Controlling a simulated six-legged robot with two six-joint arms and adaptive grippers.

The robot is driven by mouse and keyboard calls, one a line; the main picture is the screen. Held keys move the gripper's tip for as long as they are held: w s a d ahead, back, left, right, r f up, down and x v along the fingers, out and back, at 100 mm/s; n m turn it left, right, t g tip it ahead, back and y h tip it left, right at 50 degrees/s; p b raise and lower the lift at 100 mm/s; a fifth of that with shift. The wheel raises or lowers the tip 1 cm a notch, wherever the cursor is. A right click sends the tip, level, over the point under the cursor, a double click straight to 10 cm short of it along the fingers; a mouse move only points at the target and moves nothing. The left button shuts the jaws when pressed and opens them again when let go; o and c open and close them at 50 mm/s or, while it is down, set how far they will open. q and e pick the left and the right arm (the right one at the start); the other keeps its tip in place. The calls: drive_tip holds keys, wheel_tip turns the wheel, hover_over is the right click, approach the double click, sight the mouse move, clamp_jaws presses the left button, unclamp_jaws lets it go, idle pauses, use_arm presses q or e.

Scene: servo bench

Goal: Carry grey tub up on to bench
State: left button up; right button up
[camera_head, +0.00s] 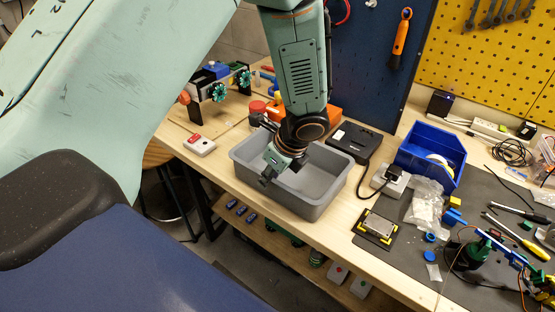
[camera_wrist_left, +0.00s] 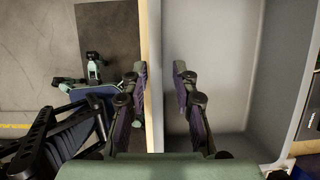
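The grey tub (camera_head: 335,197) is an open rectangular bin on the wooden bench (camera_head: 225,170), close to its front edge. It looks upright and its visible inside is empty. My left gripper (camera_head: 277,167) points down at the tub's left end. In the left wrist view, the two fingers of the left gripper (camera_wrist_left: 161,72) stand apart, one on each side of the tub's wall (camera_wrist_left: 154,110). A gap shows between the right finger and the wall; whether the left finger touches it I cannot tell. My right gripper is not in view.
A blue bin (camera_head: 432,155), a black box (camera_head: 354,141) and a black-and-yellow fixture (camera_head: 377,228) stand right of the tub. A white box with a red button (camera_head: 200,145) lies to its left. A lower shelf (camera_head: 270,238) runs under the bench. A stool (camera_head: 157,154) stands left.

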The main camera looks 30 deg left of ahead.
use_arm(q)
drive_tip(key=p+v, duration=0.1)
drive_tip(key=v, duration=0.5)
drive_tip(key=shift+d+r, duration=0.2)
drive_tip(key=s+d+f+n+g+h, duration=0.1)
drive_tip(key=s+d+f+n+h, duration=0.15)
drive_tip(key=s+f+n, duration=0.4)
drive_tip(key=s+d+f+n+h, duration=0.2)
drive_tip(key=s+d+f+n, duration=0.15)
drive_tip(key=s+f, duration=0.55)
drive_tip(key=s+a+f+n, duration=0.1)
drive_tip(key=s+f+n, duration=0.3)
drive_tip(key=s+n, duration=0.5)
drive_tip(key=shift+s+a+n, duration=0.3)
drive_tip(key=shift+s, duration=0.9)
drive_tip(key=shift+w, duration=0.15)
